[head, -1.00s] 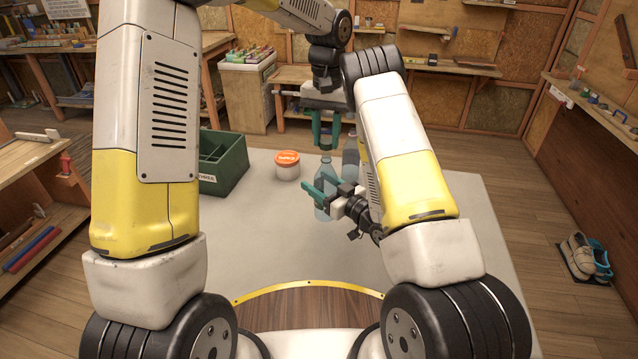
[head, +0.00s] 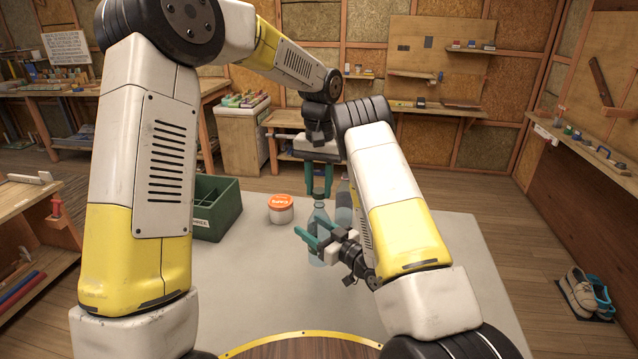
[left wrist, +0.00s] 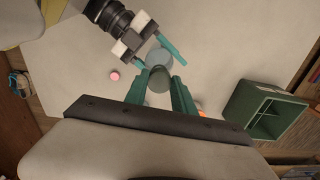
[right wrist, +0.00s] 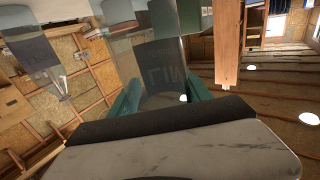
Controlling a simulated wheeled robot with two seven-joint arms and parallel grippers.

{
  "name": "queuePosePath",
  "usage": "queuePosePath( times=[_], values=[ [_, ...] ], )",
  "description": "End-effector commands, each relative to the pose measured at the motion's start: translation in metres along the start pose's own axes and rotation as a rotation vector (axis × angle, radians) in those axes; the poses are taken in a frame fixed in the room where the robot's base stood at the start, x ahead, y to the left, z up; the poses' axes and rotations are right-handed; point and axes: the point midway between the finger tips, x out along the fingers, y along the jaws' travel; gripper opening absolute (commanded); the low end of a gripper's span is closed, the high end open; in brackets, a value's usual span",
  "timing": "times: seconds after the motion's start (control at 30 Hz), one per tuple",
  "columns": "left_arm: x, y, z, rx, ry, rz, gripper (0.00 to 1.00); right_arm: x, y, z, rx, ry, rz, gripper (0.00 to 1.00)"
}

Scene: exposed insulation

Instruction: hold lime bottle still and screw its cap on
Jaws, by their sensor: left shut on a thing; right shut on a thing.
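The lime bottle (head: 320,216), clear and bluish, stands upright on the grey table. My right gripper (head: 316,243) is shut around its body from the right. In the right wrist view the see-through bottle (right wrist: 165,80) with mirrored lettering is between the teal fingers. My left gripper (head: 319,194) points straight down at the bottle's top and is shut on the cap. In the left wrist view the cap (left wrist: 159,78), dark greenish, is between its fingertips, over the bottle. The fingers mostly hide the cap in the head view, and I cannot tell how far it is seated.
A second greyish bottle (head: 344,205) stands close behind, partly hidden by my right arm. A white jar with an orange lid (head: 280,208) and a green divided crate (head: 217,208) are to the left. A small pink round thing (left wrist: 115,76) lies on the table. The front table is clear.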

Motion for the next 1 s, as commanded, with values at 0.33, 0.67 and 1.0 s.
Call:
queuePosePath(
  times=[0.33, 0.67, 1.0],
  values=[
    [0.0061, 0.0003, -0.0001, 0.0, 0.001, 0.0, 0.0, 0.0, 0.0, -0.0001, 0.0, 0.0, 0.0, 0.0],
    [0.0065, 0.0003, -0.0001, 0.001, 0.001, 0.0, 0.0, 0.0, 0.0, 0.0, 0.0, 0.0, 0.0, 0.0],
    [0.013, 0.0005, 0.0, 0.001, 0.0, 0.0, 0.0, 0.0, 0.0, -0.0001, 0.0, 0.0, 0.0, 0.0]
  ],
)
